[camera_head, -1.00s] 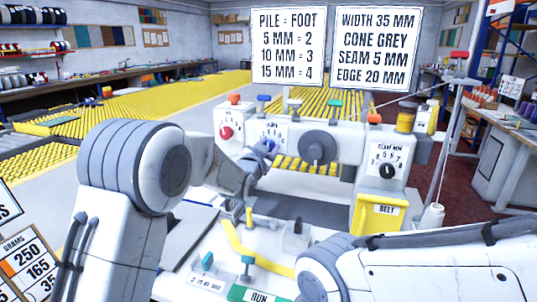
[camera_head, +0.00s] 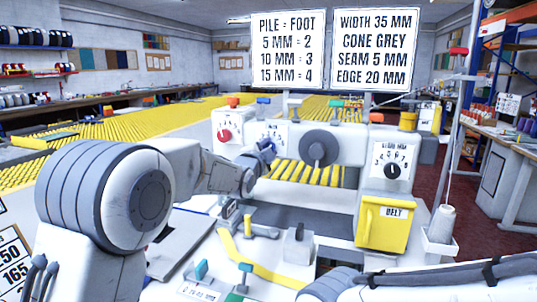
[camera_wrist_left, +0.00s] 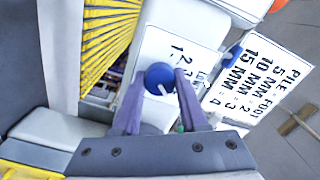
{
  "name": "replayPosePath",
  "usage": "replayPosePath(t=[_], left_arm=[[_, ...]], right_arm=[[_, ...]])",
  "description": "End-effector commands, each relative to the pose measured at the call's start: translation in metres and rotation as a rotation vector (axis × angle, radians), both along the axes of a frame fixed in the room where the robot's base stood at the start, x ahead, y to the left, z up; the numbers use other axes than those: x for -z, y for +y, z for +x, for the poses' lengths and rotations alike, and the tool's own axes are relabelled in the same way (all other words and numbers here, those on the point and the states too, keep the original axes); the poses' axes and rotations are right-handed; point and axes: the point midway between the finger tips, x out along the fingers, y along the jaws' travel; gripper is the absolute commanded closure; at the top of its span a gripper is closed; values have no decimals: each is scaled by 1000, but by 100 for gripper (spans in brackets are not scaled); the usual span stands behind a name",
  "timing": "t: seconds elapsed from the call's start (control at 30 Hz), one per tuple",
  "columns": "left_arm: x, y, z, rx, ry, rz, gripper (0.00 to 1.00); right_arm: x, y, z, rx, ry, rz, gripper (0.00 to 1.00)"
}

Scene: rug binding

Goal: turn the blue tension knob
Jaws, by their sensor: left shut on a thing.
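The blue tension knob (camera_wrist_left: 160,78) sits on the white dial plate of the machine, with a white pointer mark on its face. In the left wrist view my left gripper (camera_wrist_left: 158,98) has one finger on each side of the knob and is shut on it. In the head view the left gripper (camera_head: 262,155) is at the machine's front, left of the large grey dial, and hides most of the knob. Part of the dial's numbers shows beside the knob in the wrist view. My right gripper does not show.
A red knob (camera_head: 225,135) is left of the blue one. The large grey dial (camera_head: 319,148) and the seam dial (camera_head: 391,170) are to the right. A yellow belt box (camera_head: 383,223) projects at the lower right. Two signs (camera_head: 282,47) stand above the machine.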

Motion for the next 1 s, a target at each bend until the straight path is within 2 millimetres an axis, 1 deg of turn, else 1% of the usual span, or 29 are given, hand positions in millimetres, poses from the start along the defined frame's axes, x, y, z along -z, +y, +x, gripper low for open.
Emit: replayPosePath(t=[0.13, 0.57, 0.6, 0.63, 0.67, 1.0], left_arm=[[1, -1, 0, 1, -7, 23, 100], [1, -1, 0, 1, -8, 30, 100], [1, -1, 0, 1, -8, 30, 46], [1, -1, 0, 1, -8, 30, 34], [0, -1, 0, 1, -8, 30, 27], [0, 0, -2, 0, -8, 29, 27]], right_arm=[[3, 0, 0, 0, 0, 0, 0], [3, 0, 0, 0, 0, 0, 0], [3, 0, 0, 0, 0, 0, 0], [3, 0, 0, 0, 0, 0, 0], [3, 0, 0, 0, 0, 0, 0], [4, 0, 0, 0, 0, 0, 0]])
